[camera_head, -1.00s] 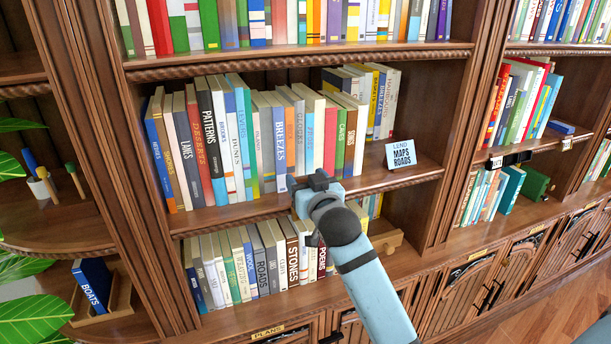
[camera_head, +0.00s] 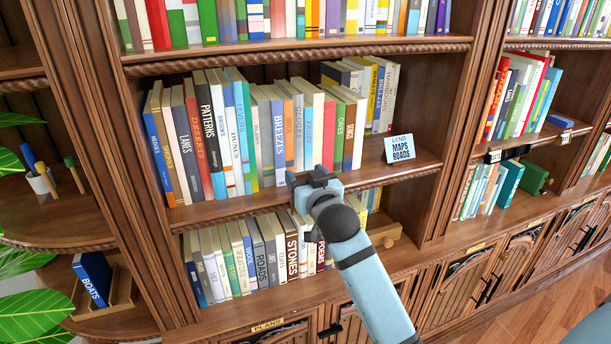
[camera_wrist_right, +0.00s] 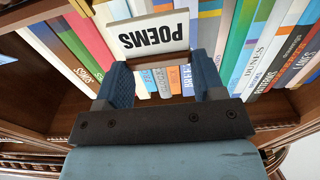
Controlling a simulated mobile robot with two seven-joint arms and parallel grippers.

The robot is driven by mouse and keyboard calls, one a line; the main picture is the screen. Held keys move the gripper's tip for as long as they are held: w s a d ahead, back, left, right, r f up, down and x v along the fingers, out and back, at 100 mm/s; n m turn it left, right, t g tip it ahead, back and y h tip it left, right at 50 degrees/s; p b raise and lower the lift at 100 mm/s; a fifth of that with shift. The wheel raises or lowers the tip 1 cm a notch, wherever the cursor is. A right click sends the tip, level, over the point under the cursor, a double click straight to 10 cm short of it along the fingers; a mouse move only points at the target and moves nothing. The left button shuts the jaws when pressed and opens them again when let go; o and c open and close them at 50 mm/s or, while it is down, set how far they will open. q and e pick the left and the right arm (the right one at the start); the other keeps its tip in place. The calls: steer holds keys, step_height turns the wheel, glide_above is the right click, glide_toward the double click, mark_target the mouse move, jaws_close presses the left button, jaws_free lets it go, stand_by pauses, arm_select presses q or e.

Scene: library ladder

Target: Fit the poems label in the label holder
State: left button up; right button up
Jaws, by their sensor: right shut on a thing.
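The poems label is a pale card (camera_wrist_right: 155,37) with dark letters, upside down in the right wrist view. My right gripper (camera_wrist_right: 163,70) is shut on it, with one dark blue finger at each side. In the head view, my right gripper (camera_head: 314,180) is in front of the middle shelf's front edge, below the upright books. The label is hidden or too small to make out there. I cannot make out the label holder for it; the gripper covers part of the shelf edge. My left gripper is not in view.
A "Lend Maps Roads" card (camera_head: 399,149) stands on the middle shelf, right of the books. A book marked "Poems" (camera_head: 321,251) stands on the shelf below, close to my arm. A black fitting (camera_head: 514,157) is on the right-hand shelf edge.

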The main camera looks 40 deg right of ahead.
steer(key=shift+p, duration=0.5)
stand_by(1.0)
steer(key=shift+s+a+f+b, duration=0.1)
steer(key=shift+s+f+b, duration=0.1)
steer(key=shift+f+b, duration=0.6)
steer(key=shift+s+f+b, duration=0.2)
steer(key=shift+f+b, duration=0.05)
steer(key=shift+f, duration=1.05)
steer(key=o, duration=1)
steer(key=shift+c, duration=0.2)
steer(key=b+v, duration=0.3)
steer(key=v, duration=1.1)
steer(key=shift+w, duration=0.15)
